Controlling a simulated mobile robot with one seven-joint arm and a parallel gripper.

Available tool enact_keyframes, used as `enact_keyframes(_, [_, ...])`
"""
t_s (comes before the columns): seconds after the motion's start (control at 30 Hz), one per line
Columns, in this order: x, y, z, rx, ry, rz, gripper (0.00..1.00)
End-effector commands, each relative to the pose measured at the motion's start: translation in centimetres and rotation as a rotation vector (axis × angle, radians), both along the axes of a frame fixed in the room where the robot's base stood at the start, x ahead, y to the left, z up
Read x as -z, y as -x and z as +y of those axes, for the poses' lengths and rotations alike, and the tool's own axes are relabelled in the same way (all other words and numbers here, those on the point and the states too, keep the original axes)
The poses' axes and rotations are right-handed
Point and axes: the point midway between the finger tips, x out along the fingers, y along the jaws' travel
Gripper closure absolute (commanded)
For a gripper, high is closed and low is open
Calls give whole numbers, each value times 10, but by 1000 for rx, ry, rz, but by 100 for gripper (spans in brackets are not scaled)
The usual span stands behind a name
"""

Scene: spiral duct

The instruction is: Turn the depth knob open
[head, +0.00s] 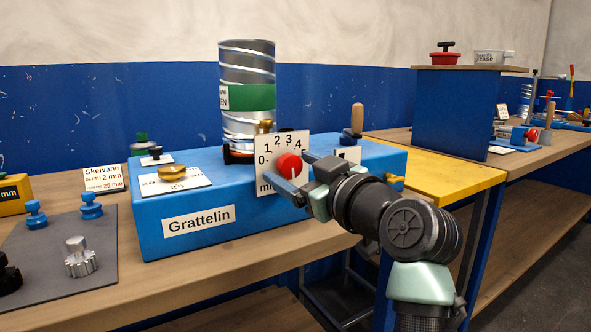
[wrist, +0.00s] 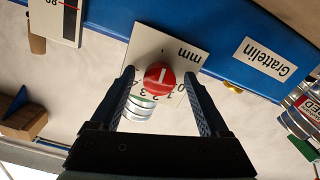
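The red depth knob (head: 289,165) sits on a white scale plate (head: 268,148) marked 0 to 4 and mm, on the front of the blue Grattelin machine (head: 190,240). In the wrist view the knob (wrist: 158,76) shows a white mark on its face; which number it points to I cannot tell. My gripper (head: 287,168) is open in front of the plate, one finger to each side of the knob. In the wrist view my gripper (wrist: 159,73) shows a gap between each finger and the knob. My fingers hide part of the plate.
A spiral duct (head: 247,80) with a green band stands on the machine. A brass knob (head: 172,172) on a white plate is on top. A grey mat (head: 60,270) with blue knobs and a metal gear part lies at left. A yellow bench top (head: 450,178) is at right.

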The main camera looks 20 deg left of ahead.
Motion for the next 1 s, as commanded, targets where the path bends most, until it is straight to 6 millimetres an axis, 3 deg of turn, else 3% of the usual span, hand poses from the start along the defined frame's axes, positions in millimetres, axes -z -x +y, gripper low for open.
enact_keyframes(0.37, [-1, 4, -7, 3, -2, 0, 21])
enact_keyframes(0.8, [-2, 59, -78, 5, -2, 0, 21])
enact_keyframes(1.0, [-1, 75, -97, 2, -2, 0, 21])
